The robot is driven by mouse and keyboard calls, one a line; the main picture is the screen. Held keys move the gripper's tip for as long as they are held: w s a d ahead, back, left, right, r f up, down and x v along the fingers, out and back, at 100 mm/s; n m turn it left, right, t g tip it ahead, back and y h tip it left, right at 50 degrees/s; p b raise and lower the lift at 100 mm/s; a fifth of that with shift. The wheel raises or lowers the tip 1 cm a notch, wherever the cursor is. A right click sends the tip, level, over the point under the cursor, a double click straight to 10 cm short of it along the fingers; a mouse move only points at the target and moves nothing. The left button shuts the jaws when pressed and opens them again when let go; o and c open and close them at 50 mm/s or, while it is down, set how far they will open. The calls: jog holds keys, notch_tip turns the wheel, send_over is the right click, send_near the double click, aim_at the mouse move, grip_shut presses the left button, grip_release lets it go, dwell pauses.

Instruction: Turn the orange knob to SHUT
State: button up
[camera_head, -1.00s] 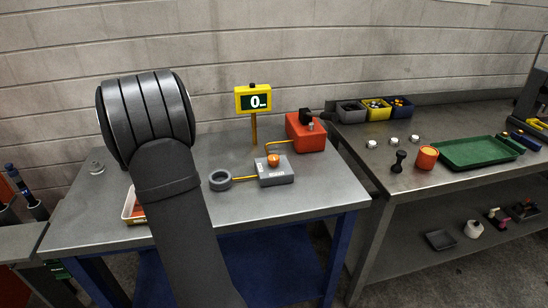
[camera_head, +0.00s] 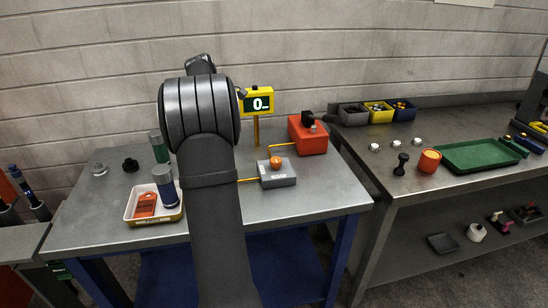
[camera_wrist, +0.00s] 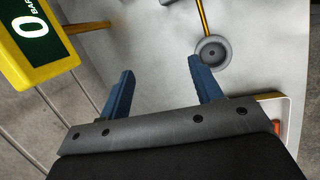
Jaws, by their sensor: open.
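The orange knob (camera_head: 276,160) sits on top of a grey box (camera_head: 280,182) with small white labels, too small to read, on the middle table. The knob is not in the wrist view. My gripper (camera_wrist: 161,68) shows in the wrist view with its two blue fingers wide apart and nothing between them. In the head view my own arm hides the gripper. A round grey ring-shaped part (camera_wrist: 212,53) on a yellow tube lies just beyond the right finger in the wrist view. My gripper is apart from the knob.
A yellow display (camera_head: 257,104) reading 0 stands behind the box; it also fills the wrist view's upper left (camera_wrist: 38,50). A red block (camera_head: 308,138) stands right of it. A tray (camera_head: 140,217), blue bottle (camera_head: 166,188) and green bottle (camera_head: 158,148) stand at left.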

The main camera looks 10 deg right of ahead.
aim_at(275, 160)
jog(key=s+d+r+n+g+h, duration=0.1)
jog(key=s+d+r+n+g, duration=0.2)
jog(key=d, duration=0.5)
jog(key=shift+m+t, duration=0.3)
jog(key=shift+m, duration=0.2)
jog(key=x, duration=1.7)
jog(key=shift+s+d+r, duration=0.15)
jog(key=shift+s+d, duration=0.1)
jog(key=shift+s, duration=0.15)
jog(key=c, duration=1)
